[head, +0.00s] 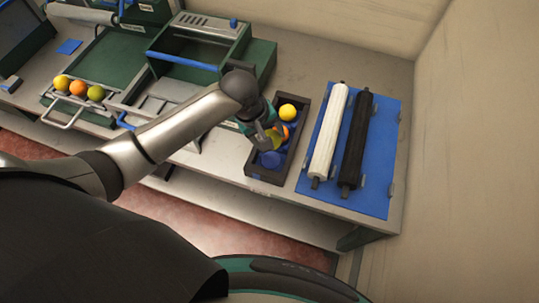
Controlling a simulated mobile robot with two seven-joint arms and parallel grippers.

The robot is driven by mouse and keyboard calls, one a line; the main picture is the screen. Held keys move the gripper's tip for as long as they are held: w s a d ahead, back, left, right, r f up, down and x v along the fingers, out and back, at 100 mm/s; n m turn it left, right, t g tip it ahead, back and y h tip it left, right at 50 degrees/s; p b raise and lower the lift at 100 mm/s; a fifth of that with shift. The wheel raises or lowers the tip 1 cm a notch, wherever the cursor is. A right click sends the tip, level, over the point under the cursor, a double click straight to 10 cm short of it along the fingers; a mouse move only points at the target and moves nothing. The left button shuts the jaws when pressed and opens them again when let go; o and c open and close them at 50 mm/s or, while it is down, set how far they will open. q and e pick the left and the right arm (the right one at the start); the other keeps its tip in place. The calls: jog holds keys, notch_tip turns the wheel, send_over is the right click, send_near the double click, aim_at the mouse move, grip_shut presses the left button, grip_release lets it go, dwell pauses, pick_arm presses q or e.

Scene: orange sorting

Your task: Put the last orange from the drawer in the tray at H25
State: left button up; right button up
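A dark tray (301,126) stands on the bench, right of the middle. It holds a yellow ball (288,112) at its far end and an orange-coloured ball (285,131) near its middle, partly hidden by my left gripper (268,140). That gripper points down over the tray, with its fingers at or beside the orange-coloured ball; whether they grip it is too small to tell. My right gripper is out of view. At the left, a drawer-like holder with a light handle (62,124) carries a yellow, an orange and a yellow-green ball (96,93). No H25 label is readable.
Blue shapes (270,160) show in the near part of the tray. Right of it, a white roller (329,130) and a black roller (355,140) lie on a blue mat (384,165). A green machine (203,50) stands behind my arm. A wall bounds the right.

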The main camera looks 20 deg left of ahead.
pick_arm(q)
notch_tip(320, 180, down, 9)
jog(key=shift+f+b, duration=0.2)
jog(key=shift+b, duration=0.7)
jog(key=o, duration=1.4)
jog(key=shift+f, duration=0.15)
jog(key=p+v, duration=0.3)
jog(key=v, duration=0.9)
